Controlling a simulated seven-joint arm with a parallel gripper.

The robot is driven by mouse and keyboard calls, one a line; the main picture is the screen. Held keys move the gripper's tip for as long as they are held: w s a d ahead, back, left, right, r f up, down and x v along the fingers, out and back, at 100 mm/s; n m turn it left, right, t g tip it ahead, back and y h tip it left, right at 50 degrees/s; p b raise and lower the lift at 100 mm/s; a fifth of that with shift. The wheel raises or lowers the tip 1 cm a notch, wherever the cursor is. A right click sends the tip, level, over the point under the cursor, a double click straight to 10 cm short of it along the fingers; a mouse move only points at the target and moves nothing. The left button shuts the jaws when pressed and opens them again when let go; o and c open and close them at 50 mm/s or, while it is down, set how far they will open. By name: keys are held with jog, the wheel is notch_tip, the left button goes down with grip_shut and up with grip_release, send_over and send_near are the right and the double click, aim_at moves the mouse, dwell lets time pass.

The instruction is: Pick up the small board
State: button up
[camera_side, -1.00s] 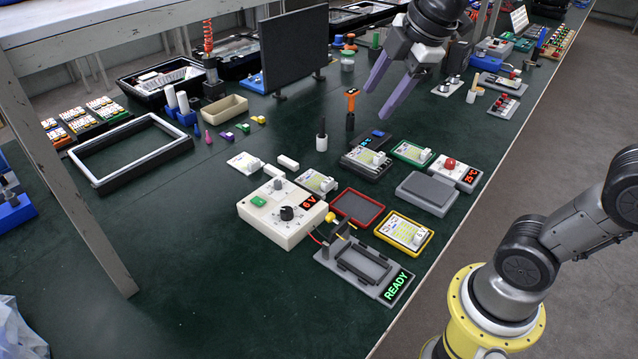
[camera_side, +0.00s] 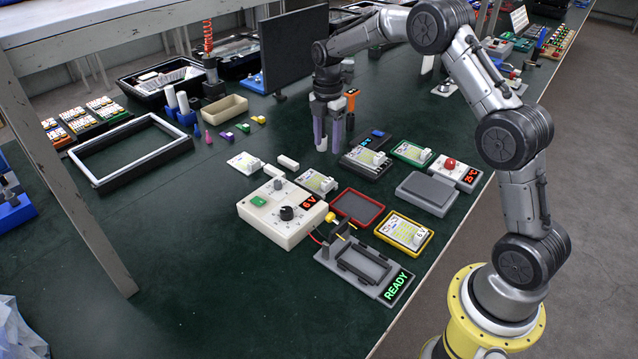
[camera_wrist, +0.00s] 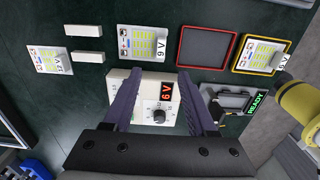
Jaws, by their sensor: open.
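My gripper (camera_side: 329,150) is open and empty, fingers pointing down above the bench; in the wrist view its fingertips (camera_wrist: 158,76) frame part of the white supply box, below an unframed board. Several small boards lie flat, and I cannot tell which one is meant. One unframed board (camera_side: 317,181), marked 9 V in the wrist view (camera_wrist: 137,42), lies behind the supply box. Another unframed board (camera_side: 243,162) lies farther left and shows in the wrist view (camera_wrist: 45,59). Other boards sit in a yellow frame (camera_side: 404,231), a green frame (camera_side: 411,152) and a black frame (camera_side: 367,161).
The white supply box (camera_side: 282,212) reads 6 V. A red-rimmed empty tray (camera_side: 357,207) and a grey fixture reading READY (camera_side: 368,267) stand beside it. A grey block (camera_side: 427,192) and a red-button box (camera_side: 454,172) are at right. The front-left bench is clear.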

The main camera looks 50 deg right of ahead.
send_over(327, 181)
notch_tip(327, 181, down, 7)
jog(key=shift+f, duration=0.15)
jog(key=shift+d+f, duration=0.1)
jog(key=shift+f, duration=2.55)
grip_shut()
